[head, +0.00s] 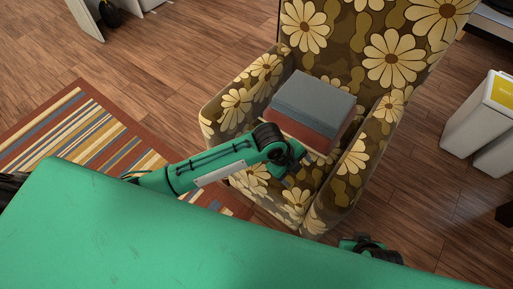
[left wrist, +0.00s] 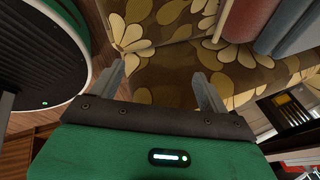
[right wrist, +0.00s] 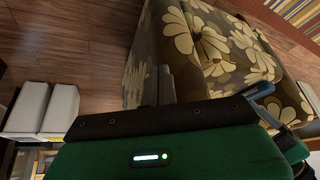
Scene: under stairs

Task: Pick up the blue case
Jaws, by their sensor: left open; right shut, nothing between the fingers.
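The blue case (head: 313,101) is a flat grey-blue block lying on top of a reddish-brown one (head: 300,128) on the armchair seat. Its side also shows at the upper right of the left wrist view (left wrist: 298,36). My left gripper (head: 291,170) is open and empty in front of the stack, above the front of the seat, apart from the case. In the left wrist view its two fingers (left wrist: 163,82) stand apart with only flowered fabric beyond. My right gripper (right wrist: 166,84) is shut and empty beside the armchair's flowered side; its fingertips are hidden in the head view.
The flowered armchair (head: 357,182) has a high back and an armrest on each side of the stack. A striped rug (head: 88,132) lies on the wood floor at the left. White bins (head: 474,112) stand at the right. A pale layer shows under the reddish-brown block.

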